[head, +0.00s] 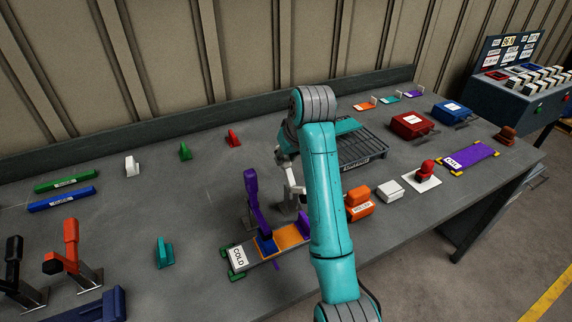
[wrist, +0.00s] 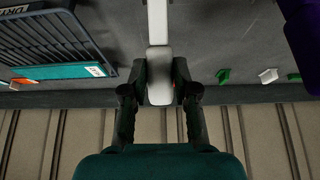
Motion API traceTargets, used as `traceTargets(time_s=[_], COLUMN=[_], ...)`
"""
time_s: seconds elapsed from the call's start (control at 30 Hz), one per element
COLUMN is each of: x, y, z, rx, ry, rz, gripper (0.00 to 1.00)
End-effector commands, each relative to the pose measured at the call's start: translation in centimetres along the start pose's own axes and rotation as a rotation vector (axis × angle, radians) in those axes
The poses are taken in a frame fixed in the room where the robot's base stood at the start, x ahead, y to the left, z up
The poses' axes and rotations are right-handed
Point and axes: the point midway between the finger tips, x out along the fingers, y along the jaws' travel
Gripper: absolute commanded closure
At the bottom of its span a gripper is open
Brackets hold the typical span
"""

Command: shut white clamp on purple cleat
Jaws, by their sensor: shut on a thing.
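The white clamp (head: 293,188) stands behind the orange strip, partly hidden by my arm in the head view. Its white handle (wrist: 158,82) is between my gripper's fingers in the wrist view. My gripper (wrist: 160,90) is shut on this handle; in the head view it is largely hidden behind my teal arm. The purple cleat (head: 303,222) sits on the right end of the orange strip (head: 289,238), close in front of the white clamp and beside my arm. Whether the clamp touches the cleat cannot be told.
A purple clamp (head: 251,188) stands upright left of the white one, above a blue cleat (head: 265,243). A COLD plate (head: 238,257) is at the strip's left end. A dark rack (head: 366,147) stands behind right, an orange box (head: 359,203) to the right.

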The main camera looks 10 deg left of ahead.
Motion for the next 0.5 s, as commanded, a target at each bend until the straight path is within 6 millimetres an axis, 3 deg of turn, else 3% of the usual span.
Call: traceTargets(time_s=[0.5], x=[-1.1], y=[-0.1], z=[1.5], rx=[-0.001], ry=[-0.004], rz=[-0.002], gripper=[0.92])
